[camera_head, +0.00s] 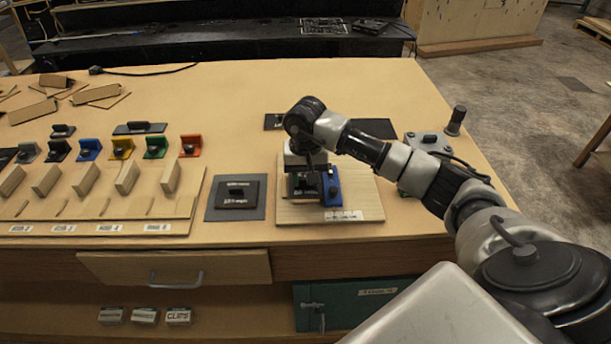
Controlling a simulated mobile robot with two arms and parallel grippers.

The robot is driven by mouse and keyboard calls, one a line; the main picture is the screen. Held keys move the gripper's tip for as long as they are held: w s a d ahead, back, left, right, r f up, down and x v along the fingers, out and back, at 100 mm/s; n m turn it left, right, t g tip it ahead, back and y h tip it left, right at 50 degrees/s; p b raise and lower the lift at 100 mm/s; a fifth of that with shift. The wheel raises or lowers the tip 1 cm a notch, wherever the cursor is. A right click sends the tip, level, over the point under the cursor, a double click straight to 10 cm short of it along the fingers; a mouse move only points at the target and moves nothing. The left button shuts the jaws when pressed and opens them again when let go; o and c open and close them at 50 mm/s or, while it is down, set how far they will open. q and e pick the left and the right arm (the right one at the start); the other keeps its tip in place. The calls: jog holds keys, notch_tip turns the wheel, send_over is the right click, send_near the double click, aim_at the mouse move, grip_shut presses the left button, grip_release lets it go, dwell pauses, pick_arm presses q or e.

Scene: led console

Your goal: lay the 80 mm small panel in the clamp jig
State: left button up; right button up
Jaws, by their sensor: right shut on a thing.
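The clamp jig is a light wooden board (350,208) with a blue block (332,188) on it and a white label along its front edge. My right gripper (304,180) points down over this board, just left of the blue block. It is shut on a dark piece (302,194), which looks like the small panel and is largely hidden by the gripper. I cannot tell whether the piece touches the jig. My left gripper is not in view.
A dark square plate (238,193) lies on a grey mat left of the jig. A wooden rack (90,212) with several coloured brackets behind it fills the left. A dark flat sheet (375,128) and a grey device (428,143) lie behind my arm. The table's back middle is clear.

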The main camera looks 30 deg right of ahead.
jog(key=o, duration=1)
notch_tip(320, 180, up, 11)
jog(key=b, duration=0.2)
jog(key=shift+f+b, duration=0.15)
jog(key=shift+b, duration=0.15)
jog(key=shift+f, duration=0.1)
